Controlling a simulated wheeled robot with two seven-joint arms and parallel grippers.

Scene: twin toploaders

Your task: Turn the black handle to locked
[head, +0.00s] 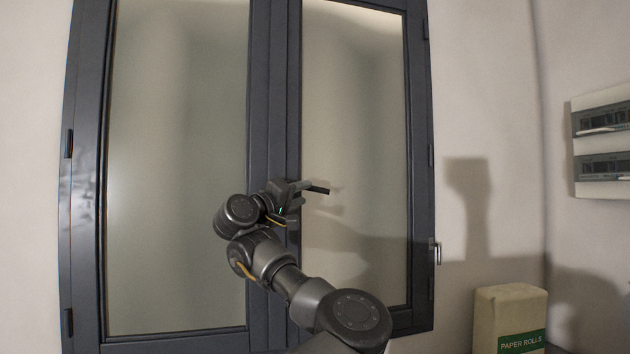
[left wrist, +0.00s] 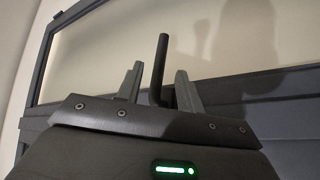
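The black handle (head: 318,189) is on the middle frame of a dark grey two-pane window. In the head view its dark end sticks out to the right past my left gripper (head: 297,192), which hides its base. In the left wrist view the handle (left wrist: 161,62) is a bent dark bar rising between the two fingers of my left gripper (left wrist: 159,72). The fingers stand apart, one on each side, with a visible gap to the bar. The gripper is open around the handle. My right gripper is out of view.
The window (head: 270,80) has frosted panes on both sides of the middle frame. A small metal latch or hinge (head: 437,253) is on its right edge. A paper rolls box (head: 510,310) stands lower right, and a breaker panel (head: 603,145) hangs on the right wall.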

